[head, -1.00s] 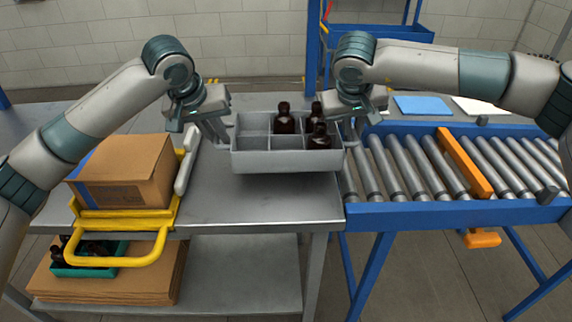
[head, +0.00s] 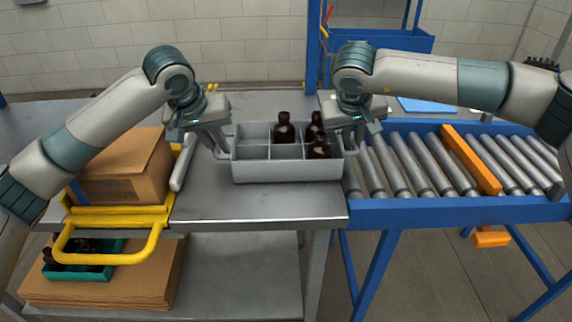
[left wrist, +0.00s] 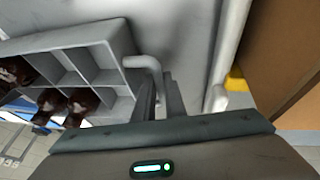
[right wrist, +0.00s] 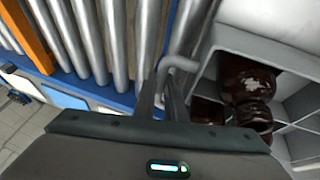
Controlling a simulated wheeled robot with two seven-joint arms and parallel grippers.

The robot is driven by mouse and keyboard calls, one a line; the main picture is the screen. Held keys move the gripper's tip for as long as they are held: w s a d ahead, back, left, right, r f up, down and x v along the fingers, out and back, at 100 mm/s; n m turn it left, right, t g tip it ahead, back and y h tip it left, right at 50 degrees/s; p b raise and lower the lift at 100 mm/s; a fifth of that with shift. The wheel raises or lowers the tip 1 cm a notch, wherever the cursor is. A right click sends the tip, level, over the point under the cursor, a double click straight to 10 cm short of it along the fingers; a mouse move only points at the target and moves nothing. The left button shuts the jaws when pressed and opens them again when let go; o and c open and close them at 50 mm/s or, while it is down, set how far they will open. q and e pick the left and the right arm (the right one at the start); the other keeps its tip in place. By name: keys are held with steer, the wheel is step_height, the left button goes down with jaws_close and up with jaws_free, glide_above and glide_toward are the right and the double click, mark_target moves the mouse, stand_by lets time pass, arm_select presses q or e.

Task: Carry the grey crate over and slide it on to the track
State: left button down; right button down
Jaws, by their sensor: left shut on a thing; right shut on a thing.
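The grey crate (head: 288,172) has open compartments and holds three amber bottles (head: 319,145) in its middle and right part. It is at the right end of the steel table, beside the roller track (head: 415,165). My left gripper (head: 222,150) is shut on the handle at the crate's left end; that handle shows in the left wrist view (left wrist: 150,66). My right gripper (head: 352,145) is shut on the handle at the right end, seen in the right wrist view (right wrist: 178,64). I cannot tell whether the crate's underside touches the table.
An orange bar (head: 470,160) lies across the track's rollers. A cardboard box (head: 120,170) on a yellow-handled carrier (head: 110,240) stands at the table's left. A teal tray of bottles (head: 85,257) is on the lower shelf. The table front before the crate is clear.

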arm_select(q)
steer(key=shift+a+f, duration=0.1)
steer(key=shift+f, duration=0.25)
arm_select(e)
steer(key=shift+d+f, duration=0.1)
steer(key=shift+f, duration=0.2)
arm_select(q)
steer(key=c, duration=1.8)
jaws_free()
steer(key=shift+r, duration=0.15)
arm_select(e)
steer(key=c, duration=1.8)
jaws_free()
steer(key=shift+r, duration=0.1)
arm_select(q)
steer(key=shift+r, duration=0.1)
arm_select(e)
steer(key=shift+r, duration=0.1)
